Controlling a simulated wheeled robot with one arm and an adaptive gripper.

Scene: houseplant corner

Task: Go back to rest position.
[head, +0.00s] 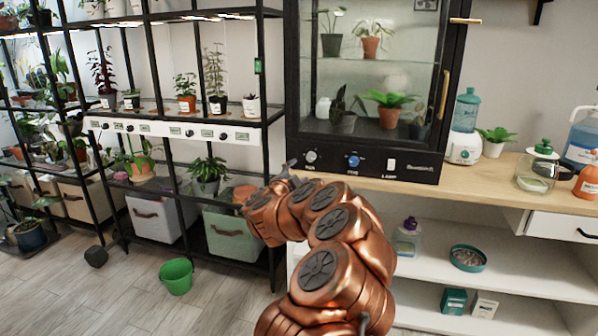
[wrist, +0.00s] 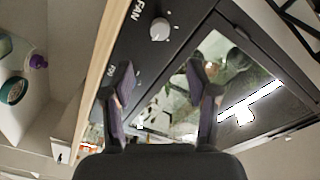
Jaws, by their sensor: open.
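My copper arm reaches forward in the head view, and my gripper (head: 290,172) is at the lower left corner of the black plant cabinet (head: 432,90). In the wrist view my gripper (wrist: 163,95) is open, with nothing between its two dark fingers. The cabinet's front panel lies beyond the fingers, with the FAN knob (wrist: 160,29) ahead of them. The FAN knob also shows in the head view (head: 311,157), just right of the gripper. I cannot tell whether a fingertip touches the panel.
The cabinet stands on a wooden counter (head: 470,190) with open white shelves below. A black plant rack (head: 268,200) is at the left.

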